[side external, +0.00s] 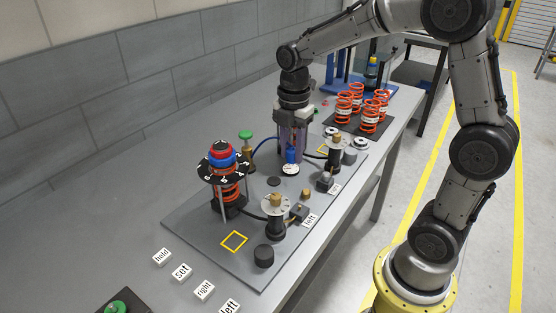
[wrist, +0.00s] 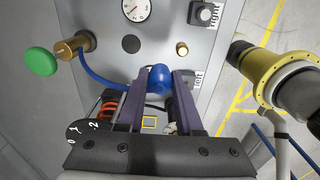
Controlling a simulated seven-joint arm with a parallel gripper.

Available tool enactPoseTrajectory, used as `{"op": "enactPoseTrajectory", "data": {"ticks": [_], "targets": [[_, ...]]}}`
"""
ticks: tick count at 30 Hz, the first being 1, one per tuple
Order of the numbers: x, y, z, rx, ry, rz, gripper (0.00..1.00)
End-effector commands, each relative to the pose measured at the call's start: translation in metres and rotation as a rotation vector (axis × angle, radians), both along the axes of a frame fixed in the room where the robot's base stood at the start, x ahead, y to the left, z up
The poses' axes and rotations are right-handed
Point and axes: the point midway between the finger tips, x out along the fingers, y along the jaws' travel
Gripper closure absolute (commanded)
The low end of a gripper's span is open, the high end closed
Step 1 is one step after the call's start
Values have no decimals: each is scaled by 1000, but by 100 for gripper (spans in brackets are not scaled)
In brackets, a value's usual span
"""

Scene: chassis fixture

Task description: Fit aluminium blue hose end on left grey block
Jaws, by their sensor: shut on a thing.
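My gripper (side external: 292,150) is shut on the blue hose end (side external: 291,156), above the grey plate. In the wrist view, the blue rounded top of the hose end (wrist: 160,79) sits between my two fingers (wrist: 160,88), and its blue hose curves left towards a brass fitting. The left grey block (side external: 299,210) stands beside the "left" label (side external: 311,220), nearer the side camera than my gripper and apart from the hose end. In the wrist view, the "left" label (wrist: 198,81) lies just right of my fingers, which hide much around it. The right grey block (side external: 324,181) stands by the "right" label.
A brass post with a green cap (side external: 246,137) stands left of my gripper. A round-topped spring tower (side external: 222,165) and a post with a disc (side external: 276,206) stand nearer the camera. Orange springs (side external: 369,118) stand behind. The plate's yellow square (side external: 234,241) is empty.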

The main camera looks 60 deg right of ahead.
Motion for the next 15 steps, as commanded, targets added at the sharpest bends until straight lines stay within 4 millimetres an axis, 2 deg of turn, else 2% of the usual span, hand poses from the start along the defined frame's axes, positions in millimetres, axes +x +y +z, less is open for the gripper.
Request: {"op": "enactPoseTrajectory", "data": {"ticks": [1,6,12,15], "targets": [[-14,2,5,0,1,0,100],[-48,7,20,0,1,0,100],[-72,11,30,0,3,0,100],[-75,18,25,1,7,4,100]]}}
